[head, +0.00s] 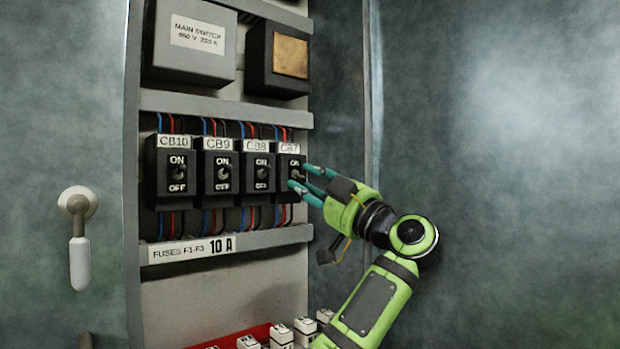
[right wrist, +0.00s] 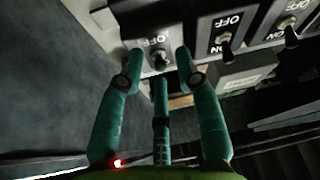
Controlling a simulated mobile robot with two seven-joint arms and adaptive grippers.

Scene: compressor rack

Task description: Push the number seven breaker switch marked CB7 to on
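The CB7 breaker (head: 284,190) is a black box at the right end of a row of breakers in the head view, with a white CB7 label above it. Its small toggle switch (head: 297,175) sits between ON above and OFF below; its exact position is hard to tell. My right gripper (head: 304,178) has its teal fingers spread at the breaker's right front. In the right wrist view the gripper (right wrist: 160,60) is open, with fingertips on either side of the toggle (right wrist: 159,57). I cannot tell whether they touch it. My left gripper is not in view.
Breakers CB8 (head: 260,192), CB9 (head: 221,192) and CB10 (head: 166,193) stand left of CB7. Grey rails run above and below the row. A main switch box (head: 190,60) is above; white fuses (head: 282,333) are below. The cabinet's right side wall is close to my right arm.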

